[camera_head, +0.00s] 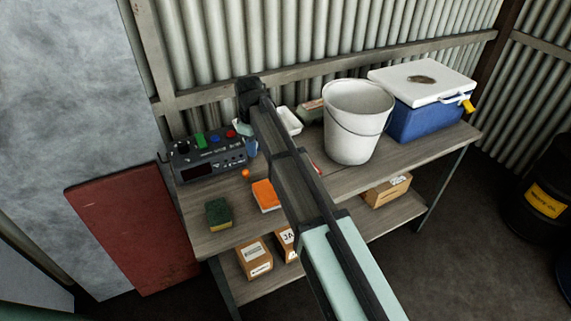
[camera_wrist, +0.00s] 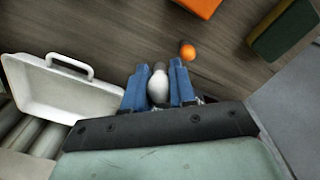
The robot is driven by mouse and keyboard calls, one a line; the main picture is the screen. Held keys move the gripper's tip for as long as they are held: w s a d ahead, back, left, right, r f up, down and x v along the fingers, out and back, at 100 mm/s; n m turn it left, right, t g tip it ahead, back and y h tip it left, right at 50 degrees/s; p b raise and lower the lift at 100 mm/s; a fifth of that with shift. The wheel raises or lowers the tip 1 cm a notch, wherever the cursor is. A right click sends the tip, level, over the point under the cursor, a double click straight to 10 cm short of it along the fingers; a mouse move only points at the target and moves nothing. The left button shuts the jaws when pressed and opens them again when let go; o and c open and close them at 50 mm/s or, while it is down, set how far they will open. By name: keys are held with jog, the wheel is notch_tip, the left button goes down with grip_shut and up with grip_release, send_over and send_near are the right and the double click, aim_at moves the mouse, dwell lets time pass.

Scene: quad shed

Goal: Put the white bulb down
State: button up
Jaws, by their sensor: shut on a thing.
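The white bulb (camera_wrist: 158,86) is between the two blue fingers of my gripper (camera_wrist: 158,74) in the wrist view. The fingers are shut on it, with its grey tip pointing away from my wrist. In the head view my gripper (camera_head: 251,147) is over the back of the wooden bench (camera_head: 341,181), just right of a dark control box. My arm hides most of it there, and I cannot make out the bulb. I cannot tell how far the bulb is above the bench top.
An orange ball (camera_wrist: 187,51) lies just beyond my fingertips. A white handled tray (camera_wrist: 75,93) is to their left. The control box (camera_head: 208,157), an orange block (camera_head: 265,195), a green-yellow sponge (camera_head: 218,213), a white bucket (camera_head: 355,122) and a blue cooler (camera_head: 425,112) also stand on the bench.

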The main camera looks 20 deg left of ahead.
jog(key=w+d+m, duration=0.1)
jog(key=w+d, duration=0.7)
jog(key=shift+w+d, duration=0.15)
jog(key=shift+w, duration=0.15)
jog(key=shift+w+a+r+n, duration=0.15)
jog(key=shift+a+n, duration=0.15)
jog(key=shift+n, duration=0.9)
jog(key=shift+f, duration=5.05)
jog(key=shift+f, duration=0.1)
jog(key=o, duration=0.8)
notch_tip(320, 180, up, 12)
